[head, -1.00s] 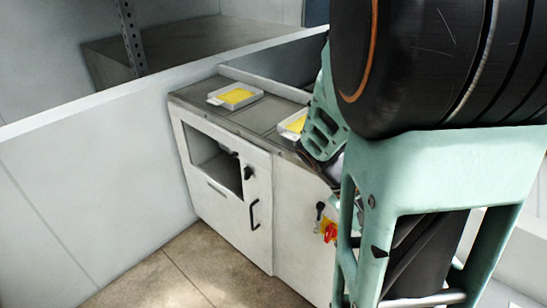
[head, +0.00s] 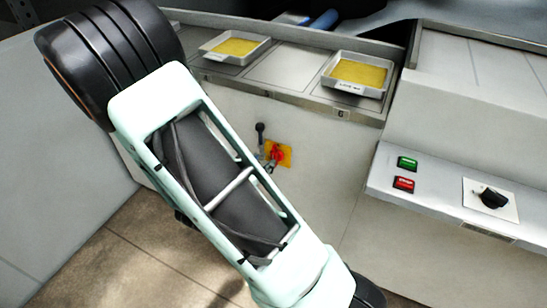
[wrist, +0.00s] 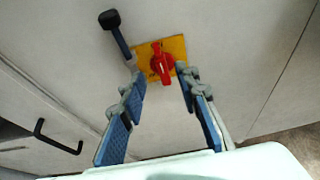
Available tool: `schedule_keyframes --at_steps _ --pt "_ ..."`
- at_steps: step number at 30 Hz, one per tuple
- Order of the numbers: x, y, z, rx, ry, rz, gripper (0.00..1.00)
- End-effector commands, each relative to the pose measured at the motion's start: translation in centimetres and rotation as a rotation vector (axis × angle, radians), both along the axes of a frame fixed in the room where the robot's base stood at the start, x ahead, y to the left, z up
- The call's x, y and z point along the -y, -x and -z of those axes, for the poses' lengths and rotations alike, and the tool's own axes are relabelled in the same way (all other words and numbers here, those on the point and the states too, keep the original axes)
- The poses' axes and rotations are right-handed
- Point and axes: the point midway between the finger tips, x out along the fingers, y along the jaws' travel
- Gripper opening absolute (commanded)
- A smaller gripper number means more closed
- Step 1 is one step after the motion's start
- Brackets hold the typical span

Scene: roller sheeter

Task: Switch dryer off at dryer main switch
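The dryer main switch is a red rotary handle (head: 277,153) on a yellow plate (head: 286,160), on the pale front panel of the cabinet. In the wrist view the red handle (wrist: 161,64) stands nearly upright on its yellow plate (wrist: 177,46), close to the middle. My gripper (wrist: 160,86) is open, with its blue-padded fingers apart and nothing between the pads. The handle shows in line with the gap between the fingertips; I cannot tell how far beyond them it is.
A black-knobbed lever (head: 260,134) sits left of the switch. Two trays with yellow contents (head: 236,47) (head: 358,73) lie on the worktop above. A right-hand panel has a green button (head: 407,163), a red button (head: 403,184) and a black rotary knob (head: 490,199). A black handle (wrist: 55,138) is at left.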

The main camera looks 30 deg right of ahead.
Motion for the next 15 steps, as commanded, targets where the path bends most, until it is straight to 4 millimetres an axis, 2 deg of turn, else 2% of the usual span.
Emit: schedule_keyframes --at_steps 3,7,15 --pt "2.0 -1.3 1.2 0.0 0.001 0.005 0.3" --pt "3.6 -2.7 2.0 0.001 0.001 0.005 0.3" --pt "5.4 -4.1 2.8 0.001 -0.001 0.004 0.3"
